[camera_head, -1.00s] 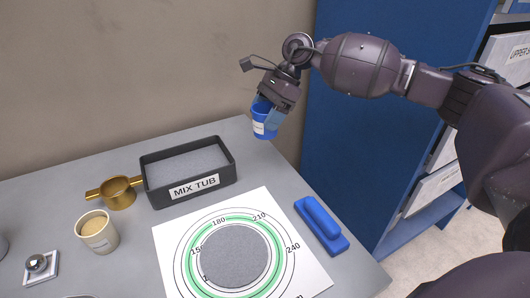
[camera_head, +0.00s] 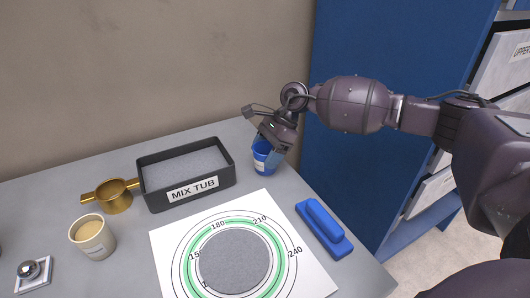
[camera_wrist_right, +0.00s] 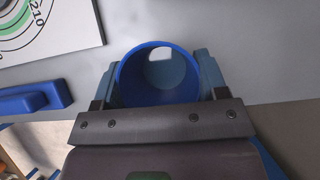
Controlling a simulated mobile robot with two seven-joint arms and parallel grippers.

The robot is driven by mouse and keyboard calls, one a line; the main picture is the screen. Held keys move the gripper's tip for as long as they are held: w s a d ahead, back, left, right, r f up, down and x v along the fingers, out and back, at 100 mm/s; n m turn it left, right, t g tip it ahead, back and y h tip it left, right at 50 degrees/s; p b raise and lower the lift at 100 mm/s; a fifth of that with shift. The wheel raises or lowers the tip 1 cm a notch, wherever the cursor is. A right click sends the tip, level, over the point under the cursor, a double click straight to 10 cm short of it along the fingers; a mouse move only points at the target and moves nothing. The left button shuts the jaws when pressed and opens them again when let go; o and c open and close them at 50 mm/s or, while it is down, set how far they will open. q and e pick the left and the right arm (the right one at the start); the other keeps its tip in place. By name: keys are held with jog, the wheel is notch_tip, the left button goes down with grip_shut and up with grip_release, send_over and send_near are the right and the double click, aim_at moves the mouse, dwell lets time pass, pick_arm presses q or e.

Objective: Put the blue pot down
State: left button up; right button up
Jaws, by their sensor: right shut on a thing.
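The blue pot (camera_head: 262,156) is at the back right of the grey table, right of the mix tub. It is a small cup with a pale label, and it looks upright. My right gripper (camera_head: 271,150) is shut on it from the right. In the right wrist view the pot (camera_wrist_right: 158,97) sits between the two fingers of my right gripper (camera_wrist_right: 160,80), its open mouth showing a blue inside. The pot's base is at or very near the tabletop; I cannot tell if it touches. My left gripper is out of view.
A black mix tub (camera_head: 186,195) stands left of the pot, with a brass cup (camera_head: 113,197) and a cream pot (camera_head: 93,238) further left. A printed dial sheet (camera_head: 165,250) lies in front. A blue handled block (camera_head: 323,228) lies near the right edge.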

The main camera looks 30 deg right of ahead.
jog(key=o, duration=1.1)
jog(key=shift+r, duration=0.2)
jog(key=v, duration=1.2)
jog(key=shift+p, duration=0.3)
jog(key=shift+f, duration=0.1)
